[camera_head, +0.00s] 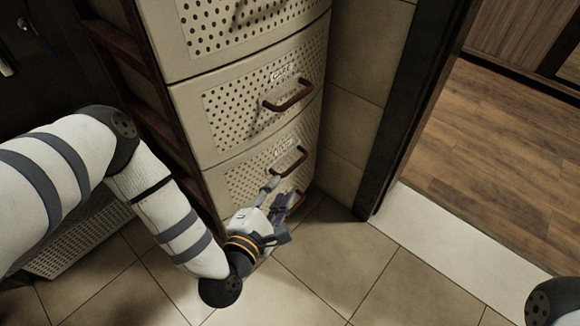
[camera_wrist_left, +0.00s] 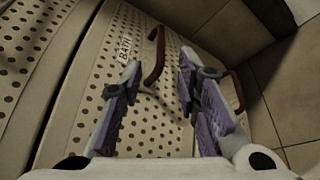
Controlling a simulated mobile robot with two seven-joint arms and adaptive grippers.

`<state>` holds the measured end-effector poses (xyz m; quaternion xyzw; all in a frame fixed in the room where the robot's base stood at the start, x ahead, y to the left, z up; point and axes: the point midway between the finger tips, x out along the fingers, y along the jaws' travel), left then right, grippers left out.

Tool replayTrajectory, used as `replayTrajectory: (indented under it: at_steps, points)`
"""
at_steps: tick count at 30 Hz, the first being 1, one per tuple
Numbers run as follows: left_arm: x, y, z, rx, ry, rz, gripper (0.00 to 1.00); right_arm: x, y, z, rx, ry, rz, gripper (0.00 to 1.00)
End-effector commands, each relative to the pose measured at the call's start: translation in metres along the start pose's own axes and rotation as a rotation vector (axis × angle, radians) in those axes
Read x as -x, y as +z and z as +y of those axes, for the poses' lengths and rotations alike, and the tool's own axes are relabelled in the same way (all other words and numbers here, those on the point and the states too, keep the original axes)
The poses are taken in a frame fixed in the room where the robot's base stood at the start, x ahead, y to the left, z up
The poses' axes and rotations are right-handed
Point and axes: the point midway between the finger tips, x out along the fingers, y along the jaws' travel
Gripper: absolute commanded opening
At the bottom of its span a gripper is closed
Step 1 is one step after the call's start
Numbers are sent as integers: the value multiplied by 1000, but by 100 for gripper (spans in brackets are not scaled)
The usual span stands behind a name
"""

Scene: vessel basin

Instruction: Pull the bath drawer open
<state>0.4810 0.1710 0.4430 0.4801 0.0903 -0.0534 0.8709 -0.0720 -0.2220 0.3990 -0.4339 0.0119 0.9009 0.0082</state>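The bath drawer (camera_head: 235,183) is a cream, perforated front low in a tall drawer unit, and it looks shut. Its brown bar handle (camera_head: 291,163) also shows in the left wrist view (camera_wrist_left: 158,52), beside a label (camera_wrist_left: 125,48) that seems to read BATH. My left gripper (camera_head: 277,191) is low in front of the unit, just below this handle. In the left wrist view its two purple-padded fingers (camera_wrist_left: 158,72) are apart, with the handle's near end showing in the gap between them. I cannot tell whether they touch it. My right gripper is out of view.
Another drawer with a brown handle (camera_head: 288,95) is above, and a lower handle (camera_wrist_left: 238,90) is close to my right-hand finger. A tiled wall (camera_head: 362,95) and dark door frame (camera_head: 410,110) stand to the right. Tiled floor (camera_head: 335,250) in front is clear.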

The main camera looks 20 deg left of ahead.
Motion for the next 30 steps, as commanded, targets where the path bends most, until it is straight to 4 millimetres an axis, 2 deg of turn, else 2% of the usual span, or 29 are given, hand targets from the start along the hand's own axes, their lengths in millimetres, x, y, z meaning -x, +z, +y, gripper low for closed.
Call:
replayTrajectory:
  at_steps: [6, 12, 17, 24, 28, 30]
  points:
    - [-55, -1, -2, -5, -2, -1, 30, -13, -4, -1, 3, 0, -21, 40]
    - [-95, 0, -3, -4, -6, -1, 30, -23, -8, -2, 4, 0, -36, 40]
    - [-108, 1, -1, -5, -7, 0, 30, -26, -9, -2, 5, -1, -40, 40]
    - [-109, 2, 0, -5, -7, -1, 30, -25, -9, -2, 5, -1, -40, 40]
    - [-108, 2, -1, -5, -8, -1, 0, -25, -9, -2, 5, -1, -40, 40]
    - [-108, 2, -1, -5, -8, 0, 0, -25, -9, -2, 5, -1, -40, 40]
